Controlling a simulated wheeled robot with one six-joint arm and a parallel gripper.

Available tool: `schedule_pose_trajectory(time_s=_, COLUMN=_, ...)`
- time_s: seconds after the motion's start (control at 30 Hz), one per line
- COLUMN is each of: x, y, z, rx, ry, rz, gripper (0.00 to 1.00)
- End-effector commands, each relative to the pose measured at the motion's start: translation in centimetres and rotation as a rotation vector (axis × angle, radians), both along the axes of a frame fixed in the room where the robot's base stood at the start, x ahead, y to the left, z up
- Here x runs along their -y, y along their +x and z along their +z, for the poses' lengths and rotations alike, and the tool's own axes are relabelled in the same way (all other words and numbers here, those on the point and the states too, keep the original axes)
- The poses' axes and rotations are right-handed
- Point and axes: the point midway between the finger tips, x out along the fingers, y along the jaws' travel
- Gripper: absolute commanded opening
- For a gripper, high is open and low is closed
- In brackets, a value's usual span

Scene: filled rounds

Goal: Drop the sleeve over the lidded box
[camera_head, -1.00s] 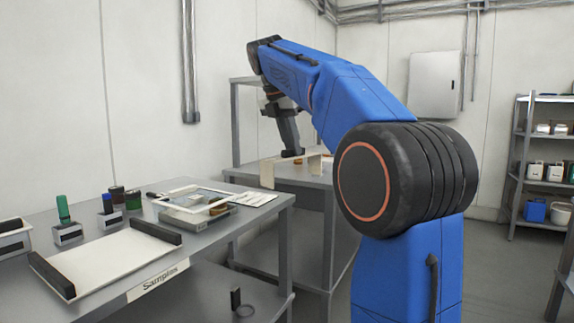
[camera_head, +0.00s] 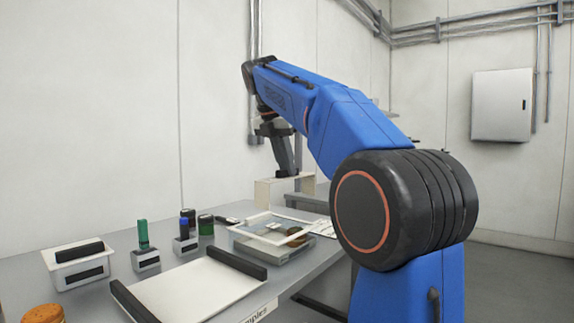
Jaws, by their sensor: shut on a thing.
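A cream sleeve (camera_head: 265,192) hangs below my gripper (camera_head: 286,174), which is shut on its upper part. Its fingertips are small and partly hidden. The sleeve is level, near the far end of the grey table, behind a low clear box (camera_head: 268,247) with a white-framed lid (camera_head: 262,231). A white box (camera_head: 78,265) with a black bar on top and a dark front label stands at the left. I cannot tell for sure which of these is the lidded box. The sleeve is apart from both in the picture.
A white tray (camera_head: 190,290) with black end bars lies in front. A round brown-orange thing (camera_head: 43,313) is at the lower left. The wall is behind.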

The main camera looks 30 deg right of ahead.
Motion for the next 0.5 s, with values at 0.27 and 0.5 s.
schedule_pose_trajectory(time_s=0.27, x=0.0, y=-0.04, z=-1.14, rx=-0.001, ry=0.001, rz=0.0, gripper=0.0)
schedule_pose_trajectory(time_s=0.5, x=0.04, y=0.03, z=-1.16, rx=-0.001, ry=0.0, rz=0.001, gripper=0.0)
